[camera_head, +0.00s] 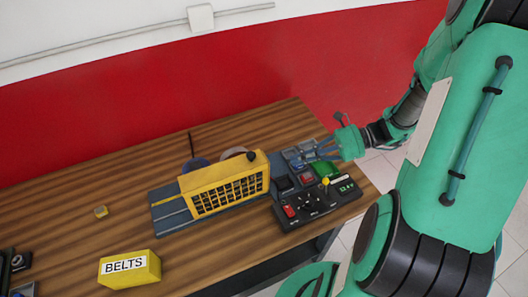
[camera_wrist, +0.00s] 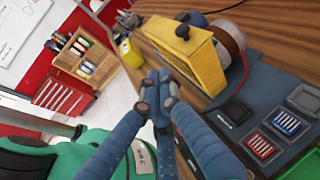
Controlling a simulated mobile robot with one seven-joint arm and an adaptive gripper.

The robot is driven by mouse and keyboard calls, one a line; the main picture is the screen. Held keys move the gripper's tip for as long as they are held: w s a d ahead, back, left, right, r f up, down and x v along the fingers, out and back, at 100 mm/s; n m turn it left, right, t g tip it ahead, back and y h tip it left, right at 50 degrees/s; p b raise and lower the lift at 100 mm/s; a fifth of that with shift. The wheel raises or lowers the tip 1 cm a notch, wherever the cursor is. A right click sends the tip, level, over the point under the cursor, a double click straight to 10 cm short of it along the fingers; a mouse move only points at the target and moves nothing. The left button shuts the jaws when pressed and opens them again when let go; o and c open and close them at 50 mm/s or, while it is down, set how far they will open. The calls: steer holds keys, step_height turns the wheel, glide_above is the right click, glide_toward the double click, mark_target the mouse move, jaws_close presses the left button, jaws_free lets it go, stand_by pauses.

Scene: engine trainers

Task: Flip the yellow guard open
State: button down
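The yellow guard (camera_head: 230,190) is a slotted yellow cover standing upright on the blue-grey trainer base, in front of round pulleys. A dark round knob sits at its upper right corner. The wrist view shows the guard (camera_wrist: 190,58) from its end, with the knob (camera_wrist: 182,32) on top. My gripper (camera_head: 318,151) is to the right of the guard, over the far part of the switch panel, apart from the guard in the head view. In the wrist view its blue fingers (camera_wrist: 158,88) converge with tips together, holding nothing visible; the tips overlap the guard's near lower edge in the picture.
A black control panel (camera_head: 312,205) with a red switch, a yellow knob and a green display lies right of the guard. A yellow BELTS box (camera_head: 130,269) stands at the front left. The wooden table (camera_head: 70,215) is otherwise mostly clear.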

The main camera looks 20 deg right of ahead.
mark_target(224, 178)
steer(key=shift+w+d+f+m+t+y+p, duration=0.1)
steer(key=shift+w+d+m+t+y, duration=0.1)
steer(key=shift+d+m+t, duration=0.45)
steer(key=shift+w+d+f+m+t+y+p, duration=0.15)
steer(key=shift+d+m+t, duration=0.2)
steer(key=shift+d, duration=0.5)
steer(key=shift+w+d+f+m+t+y+p, duration=0.1)
steer(key=shift+w+d+m+t, duration=0.1)
steer(key=shift+d+m+t, duration=0.35)
steer(key=shift+d, duration=0.1)
steer(key=shift+b+x, duration=1.45)
steer(key=shift+x, duration=5.45)
steer(key=shift+f, duration=0.1)
steer(key=a+p, duration=0.3)
steer(key=a, duration=1.1)
steer(key=shift+a, duration=0.35)
steer(key=shift+s+d, duration=0.1)
steer(key=shift+d, duration=0.1)
steer(key=p+v, duration=0.2)
steer(key=v, duration=1.1)
steer(key=shift+d+r+p, duration=0.2)
steer(key=shift+d+p, duration=0.05)
steer(key=shift+p, duration=0.15)
